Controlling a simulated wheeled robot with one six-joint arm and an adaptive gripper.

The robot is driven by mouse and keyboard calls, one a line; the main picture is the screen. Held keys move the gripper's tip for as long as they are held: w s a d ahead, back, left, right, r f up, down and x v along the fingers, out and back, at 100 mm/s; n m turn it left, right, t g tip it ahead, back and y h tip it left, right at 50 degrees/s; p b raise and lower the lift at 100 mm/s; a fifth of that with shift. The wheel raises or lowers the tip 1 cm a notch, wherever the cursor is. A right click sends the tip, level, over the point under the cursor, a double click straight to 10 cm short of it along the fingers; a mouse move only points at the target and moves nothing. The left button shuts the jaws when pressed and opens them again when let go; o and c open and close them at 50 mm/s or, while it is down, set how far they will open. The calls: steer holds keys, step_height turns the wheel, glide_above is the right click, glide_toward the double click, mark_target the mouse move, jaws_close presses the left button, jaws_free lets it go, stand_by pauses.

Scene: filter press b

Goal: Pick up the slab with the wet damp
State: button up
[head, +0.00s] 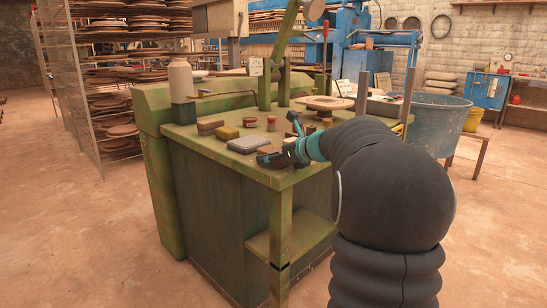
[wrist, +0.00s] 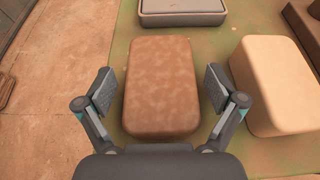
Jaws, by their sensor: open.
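A brown slab (wrist: 163,87) with rounded edges and darker, mottled patches lies on the green bench top in the wrist view. My gripper (wrist: 160,88) is open, with one finger on each side of this slab and a gap visible at both sides. A paler, plain tan slab (wrist: 272,85) lies just to the right, outside the right finger. In the head view my gripper (head: 285,156) is low over the front corner of the bench (head: 292,180), and the slabs there are mostly hidden by it.
A grey flat box (head: 249,145) lies beyond the brown slab; the wrist view shows its near edge (wrist: 182,19). The bench edge is close on the left in the wrist view.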

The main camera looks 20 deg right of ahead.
steer(key=c, duration=1.5)
steer(key=shift+c, duration=0.3)
